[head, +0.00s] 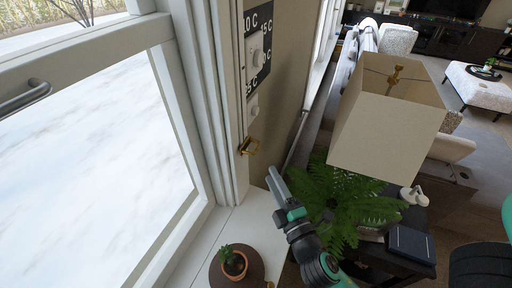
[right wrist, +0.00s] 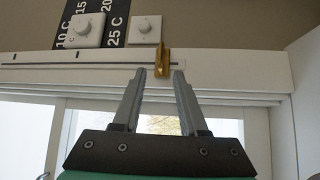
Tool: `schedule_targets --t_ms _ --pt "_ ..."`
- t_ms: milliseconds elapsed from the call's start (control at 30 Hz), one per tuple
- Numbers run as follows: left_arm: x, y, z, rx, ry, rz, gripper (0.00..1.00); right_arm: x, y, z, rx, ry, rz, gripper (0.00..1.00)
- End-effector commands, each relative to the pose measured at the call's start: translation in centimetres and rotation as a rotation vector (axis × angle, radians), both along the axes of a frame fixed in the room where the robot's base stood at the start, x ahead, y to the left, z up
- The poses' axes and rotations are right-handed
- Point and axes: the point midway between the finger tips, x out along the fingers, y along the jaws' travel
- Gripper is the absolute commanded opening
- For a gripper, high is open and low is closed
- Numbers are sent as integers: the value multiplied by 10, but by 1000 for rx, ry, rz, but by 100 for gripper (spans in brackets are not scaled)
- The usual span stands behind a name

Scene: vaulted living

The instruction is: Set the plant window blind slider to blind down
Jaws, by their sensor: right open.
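The blind slider is a small brass piece (head: 247,146) on the white frame beside the window in the head view. In the right wrist view the brass slider (right wrist: 162,60) sits near the right end of a thin horizontal track (right wrist: 100,66) with tick marks. My right gripper (head: 272,178) is just below and right of the slider in the head view. In the right wrist view the open fingers of my right gripper (right wrist: 160,74) point at the slider, which shows between the fingertips. I cannot tell whether they touch it. My left gripper is not in view.
A dial thermostat (head: 257,58) on a black temperature scale and a small white knob (right wrist: 145,27) sit close above the track. A potted cactus (head: 234,262) stands on the sill below. A fern (head: 345,195) and a lamp (head: 390,115) stand close to the right of my right arm.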

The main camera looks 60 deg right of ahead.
Motion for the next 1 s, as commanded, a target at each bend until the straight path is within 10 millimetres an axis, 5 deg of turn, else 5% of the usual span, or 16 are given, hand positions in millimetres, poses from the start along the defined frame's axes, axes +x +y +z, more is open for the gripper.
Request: schedule_targets --t_ms 267,700,1000 --pt "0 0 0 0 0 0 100 4 -7 0 1 -3 -7 42" --pt "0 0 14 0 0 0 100 67 -67 10 0 -6 -7 42" --pt "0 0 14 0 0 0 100 84 -82 11 1 -3 -4 42"
